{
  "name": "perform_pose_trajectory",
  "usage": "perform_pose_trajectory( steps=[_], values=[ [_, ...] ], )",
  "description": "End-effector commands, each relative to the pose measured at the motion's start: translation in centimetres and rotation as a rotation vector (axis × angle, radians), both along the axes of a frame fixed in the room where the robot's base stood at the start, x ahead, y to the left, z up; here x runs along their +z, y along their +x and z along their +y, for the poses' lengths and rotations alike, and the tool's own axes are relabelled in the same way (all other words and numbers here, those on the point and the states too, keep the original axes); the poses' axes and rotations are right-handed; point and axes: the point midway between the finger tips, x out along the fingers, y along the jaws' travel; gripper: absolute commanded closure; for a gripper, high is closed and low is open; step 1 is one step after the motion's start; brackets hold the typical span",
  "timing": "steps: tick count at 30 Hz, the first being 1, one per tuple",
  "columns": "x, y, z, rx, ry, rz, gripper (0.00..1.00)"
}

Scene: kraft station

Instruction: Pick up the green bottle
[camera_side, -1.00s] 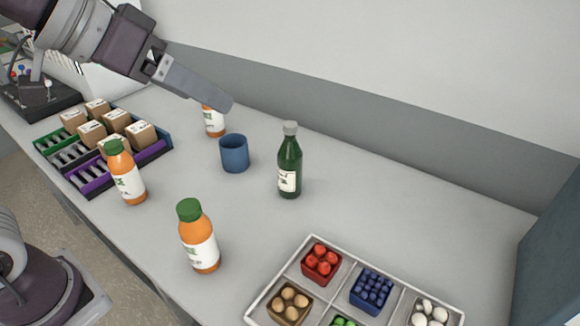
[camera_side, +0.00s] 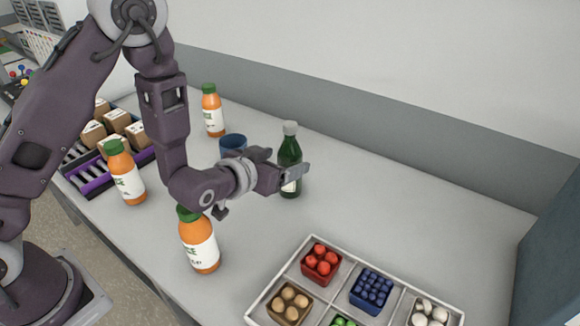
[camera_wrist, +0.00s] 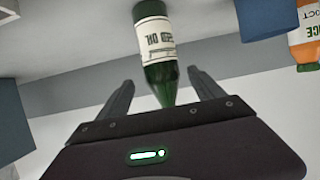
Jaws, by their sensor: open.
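The green bottle (camera_side: 290,156) stands upright on the grey table in the side view, with a grey cap and a white label. My gripper (camera_side: 287,171) is at the bottle, level with its middle, and one finger crosses in front of the label. In the wrist view the bottle (camera_wrist: 155,45) appears upside down, its neck between the two open fingers of my gripper (camera_wrist: 160,88). A gap shows between the neck and each finger.
Orange juice bottles stand at the back (camera_side: 212,110), left (camera_side: 124,172) and front (camera_side: 199,240). A blue cup (camera_side: 232,144) is partly hidden behind my wrist. A divided tray (camera_side: 256,304) with produce boxes lies at the front right. The table right of the bottle is clear.

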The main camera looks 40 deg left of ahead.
Motion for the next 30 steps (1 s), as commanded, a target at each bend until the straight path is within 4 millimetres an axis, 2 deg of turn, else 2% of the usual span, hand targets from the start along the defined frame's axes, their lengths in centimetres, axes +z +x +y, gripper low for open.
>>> perform_pose_trajectory(
  steps=[5,13,21,30],
  values=[
    [-1.2,1.7,0.1,0.002,-0.001,-0.004,0.23],
    [-3.1,6.0,0.5,0.002,-0.001,-0.004,0.23],
    [-3.2,6.5,0.5,0.001,0.0,-0.002,0.23],
    [-3.2,6.5,0.5,0.001,0.0,-0.002,0.82]
  ],
)
